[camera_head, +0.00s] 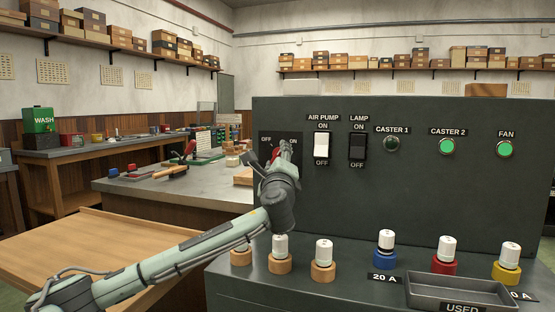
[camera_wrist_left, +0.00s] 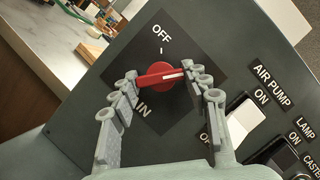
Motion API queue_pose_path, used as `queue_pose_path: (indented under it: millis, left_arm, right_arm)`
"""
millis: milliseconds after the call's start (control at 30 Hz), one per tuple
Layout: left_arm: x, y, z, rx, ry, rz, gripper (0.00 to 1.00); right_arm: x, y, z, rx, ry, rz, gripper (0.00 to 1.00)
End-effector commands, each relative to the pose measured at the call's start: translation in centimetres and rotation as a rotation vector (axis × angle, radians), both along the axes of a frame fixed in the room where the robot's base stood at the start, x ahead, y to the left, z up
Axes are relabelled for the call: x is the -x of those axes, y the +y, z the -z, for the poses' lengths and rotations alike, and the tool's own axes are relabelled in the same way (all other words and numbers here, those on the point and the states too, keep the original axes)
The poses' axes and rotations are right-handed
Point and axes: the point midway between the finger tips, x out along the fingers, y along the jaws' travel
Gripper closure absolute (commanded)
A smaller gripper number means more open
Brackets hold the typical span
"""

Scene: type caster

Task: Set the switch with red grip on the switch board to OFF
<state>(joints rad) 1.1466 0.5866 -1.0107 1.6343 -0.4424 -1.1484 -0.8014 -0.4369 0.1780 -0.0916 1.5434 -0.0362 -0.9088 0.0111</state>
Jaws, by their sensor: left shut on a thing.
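The switch with the red grip (camera_wrist_left: 155,79) sits on a dark plate (camera_wrist_left: 122,50) on the grey switch board (camera_head: 440,200). In the left wrist view its white line points right, away from the OFF label (camera_wrist_left: 161,34) and toward where my finger covers the plate. The head view shows OFF at the plate's left and ON at its right. My left gripper (camera_wrist_left: 163,77) is shut on the red grip, a fingertip at each end. In the head view my left gripper (camera_head: 281,158) covers most of the switch. My right gripper is not in view.
Right of the red switch are the white AIR PUMP switch (camera_head: 321,146), the black LAMP switch (camera_head: 357,147) and several round lamps. Below, a ledge holds white-topped fuses and a grey tray (camera_head: 461,290). A workbench (camera_head: 130,195) stands behind on the left.

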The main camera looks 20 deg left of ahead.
Motion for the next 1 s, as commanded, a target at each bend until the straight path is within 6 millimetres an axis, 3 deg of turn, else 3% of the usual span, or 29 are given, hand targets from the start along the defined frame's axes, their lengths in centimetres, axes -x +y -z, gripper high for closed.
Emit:
queue_pose_path:
  millis: [1000]
  left_arm:
    - [-0.02,-0.16,-0.44,0.962,0.036,-0.001,0.83]
  right_arm:
    - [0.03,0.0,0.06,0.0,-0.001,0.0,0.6]
